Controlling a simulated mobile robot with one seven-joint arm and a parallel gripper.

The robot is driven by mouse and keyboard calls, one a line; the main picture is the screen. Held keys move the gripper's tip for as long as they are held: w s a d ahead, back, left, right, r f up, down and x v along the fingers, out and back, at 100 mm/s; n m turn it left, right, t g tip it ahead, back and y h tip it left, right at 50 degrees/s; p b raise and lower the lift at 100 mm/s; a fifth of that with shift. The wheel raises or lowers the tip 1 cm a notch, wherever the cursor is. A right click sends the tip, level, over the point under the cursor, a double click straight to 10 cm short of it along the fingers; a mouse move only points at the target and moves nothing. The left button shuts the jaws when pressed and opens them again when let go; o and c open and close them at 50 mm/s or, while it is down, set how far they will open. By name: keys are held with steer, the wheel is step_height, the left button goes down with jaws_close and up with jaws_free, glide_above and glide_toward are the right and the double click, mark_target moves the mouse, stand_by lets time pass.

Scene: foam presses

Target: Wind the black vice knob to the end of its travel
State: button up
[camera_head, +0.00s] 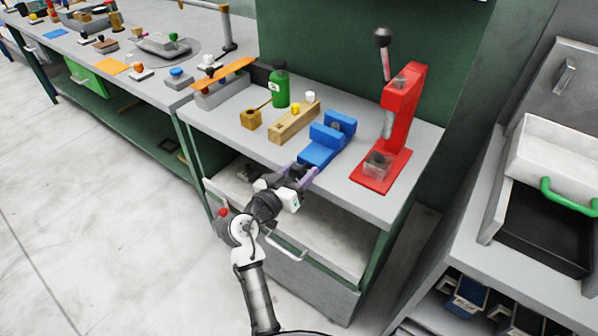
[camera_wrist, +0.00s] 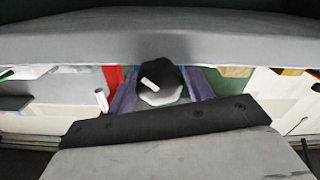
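The blue vice (camera_head: 322,147) sits at the front edge of the grey bench top, left of the red press. The black vice knob (camera_wrist: 155,92), round with a short white mark on its face, shows in the middle of the wrist view. My gripper (camera_head: 304,174) is at the front of the vice, its purple fingers pointing at it. In the wrist view my gripper's fingers (camera_wrist: 163,90) stand on both sides of the knob, which fills the gap between them and looks clasped.
A red press (camera_head: 400,115) with a black-balled lever stands right of the vice. A wooden block (camera_head: 292,123) with small pegs and a green bottle (camera_head: 279,87) stand on the left. A drawer (camera_head: 318,240) with a handle is below the bench top.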

steer(key=b+v, duration=0.4)
steer(key=v, duration=0.9)
steer(key=shift+s+a, duration=0.25)
steer(key=shift+s, duration=0.1)
